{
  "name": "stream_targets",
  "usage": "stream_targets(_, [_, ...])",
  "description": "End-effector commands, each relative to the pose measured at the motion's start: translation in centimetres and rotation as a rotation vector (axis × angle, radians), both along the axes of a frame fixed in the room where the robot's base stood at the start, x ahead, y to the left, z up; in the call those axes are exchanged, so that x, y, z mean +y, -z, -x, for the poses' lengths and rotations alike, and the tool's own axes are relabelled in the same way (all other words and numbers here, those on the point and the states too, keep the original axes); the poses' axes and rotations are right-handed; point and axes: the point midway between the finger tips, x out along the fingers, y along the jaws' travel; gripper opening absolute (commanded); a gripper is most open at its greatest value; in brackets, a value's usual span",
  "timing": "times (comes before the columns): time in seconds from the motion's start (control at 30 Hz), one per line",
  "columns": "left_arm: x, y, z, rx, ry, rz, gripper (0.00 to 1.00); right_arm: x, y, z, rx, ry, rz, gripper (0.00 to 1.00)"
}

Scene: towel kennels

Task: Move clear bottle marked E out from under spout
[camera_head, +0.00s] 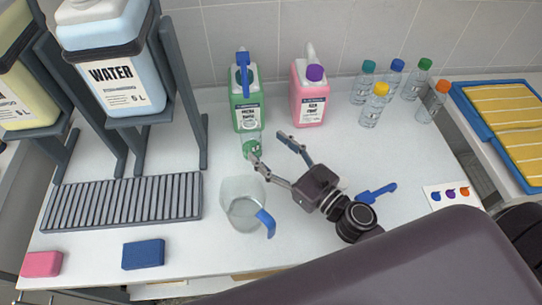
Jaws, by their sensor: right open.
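A small clear bottle (251,144) with a green part and a pale mark, too small to read surely, stands in front of the green jug (246,99), below its blue pump spout (243,72). My right gripper (268,147) is open and empty, with its fingers pointing toward the bottle. One fingertip overlaps the bottle's lower edge in the picture; the other is to the right of it. I cannot tell if either touches. My left gripper is not in view.
A clear pitcher with a blue handle (241,208) stands just in front of the gripper. A pink jug (309,95) is behind right. Several capped bottles (374,105) stand at the back right. A blue tool (377,192) lies right of the gripper. A drain grate (125,203) lies left.

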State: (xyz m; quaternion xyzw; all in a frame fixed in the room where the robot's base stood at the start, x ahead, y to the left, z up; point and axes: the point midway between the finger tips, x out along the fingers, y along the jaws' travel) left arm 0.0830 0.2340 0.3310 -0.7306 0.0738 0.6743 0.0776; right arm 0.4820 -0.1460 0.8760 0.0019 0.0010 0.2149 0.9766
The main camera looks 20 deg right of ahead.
Motion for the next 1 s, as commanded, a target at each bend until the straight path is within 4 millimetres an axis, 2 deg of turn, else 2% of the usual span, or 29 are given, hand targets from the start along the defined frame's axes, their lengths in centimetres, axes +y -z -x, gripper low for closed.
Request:
stream_targets(0.03, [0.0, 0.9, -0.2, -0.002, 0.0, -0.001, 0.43, 0.0, 0.8, 0.0, 0.0, 0.0, 0.0, 0.61])
stream_targets(0.1, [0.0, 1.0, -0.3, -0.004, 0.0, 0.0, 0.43, 0.0, 1.0, 0.0, -0.001, 0.0, 0.0, 0.61])
stream_targets(0.57, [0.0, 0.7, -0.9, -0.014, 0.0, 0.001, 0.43, 0.1, 0.9, -0.2, -0.001, 0.0, 0.0, 0.61])
stream_targets(0.67, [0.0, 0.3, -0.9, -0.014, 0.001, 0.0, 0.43, 0.4, 0.8, -1.0, -0.001, 0.0, -0.002, 0.61])
stream_targets(1.0, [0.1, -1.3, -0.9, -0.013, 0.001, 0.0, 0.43, 2.4, 0.7, -5.3, -0.001, 0.0, -0.002, 0.61])
